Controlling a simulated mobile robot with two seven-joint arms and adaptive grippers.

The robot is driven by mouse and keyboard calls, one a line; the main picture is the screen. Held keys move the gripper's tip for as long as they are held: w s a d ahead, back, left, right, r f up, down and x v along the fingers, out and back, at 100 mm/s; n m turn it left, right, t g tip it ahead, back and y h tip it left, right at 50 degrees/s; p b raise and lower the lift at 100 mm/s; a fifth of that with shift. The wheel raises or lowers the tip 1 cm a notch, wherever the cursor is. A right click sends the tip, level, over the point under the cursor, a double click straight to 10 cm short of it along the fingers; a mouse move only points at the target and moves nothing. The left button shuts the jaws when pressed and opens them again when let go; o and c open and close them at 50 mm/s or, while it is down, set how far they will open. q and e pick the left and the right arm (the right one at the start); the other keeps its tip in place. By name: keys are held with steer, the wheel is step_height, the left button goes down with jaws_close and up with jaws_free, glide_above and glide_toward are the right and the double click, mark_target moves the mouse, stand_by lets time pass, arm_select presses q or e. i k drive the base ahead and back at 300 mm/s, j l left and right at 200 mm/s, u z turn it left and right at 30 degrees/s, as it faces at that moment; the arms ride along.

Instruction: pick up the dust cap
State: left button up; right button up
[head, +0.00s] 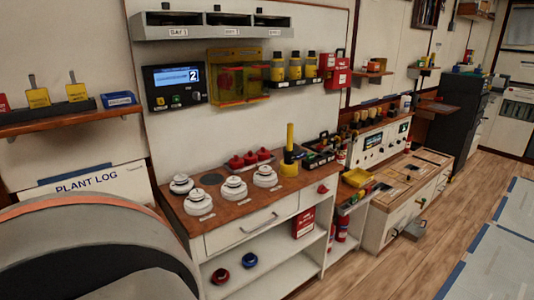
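No thing in the head view can be surely told as the dust cap. A red round piece (221,276) and a blue round piece (250,260) lie on the lower shelf under the counter. Neither of my grippers is in view.
A panel with a lit screen (175,77) hangs on the wall.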

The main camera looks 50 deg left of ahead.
mark_target(249, 159)
steer(key=i+l+u, duration=0.1)
steer(key=i+u, duration=0.3)
steer(key=i+l+u, duration=1.2)
steer(key=i, duration=0.05)
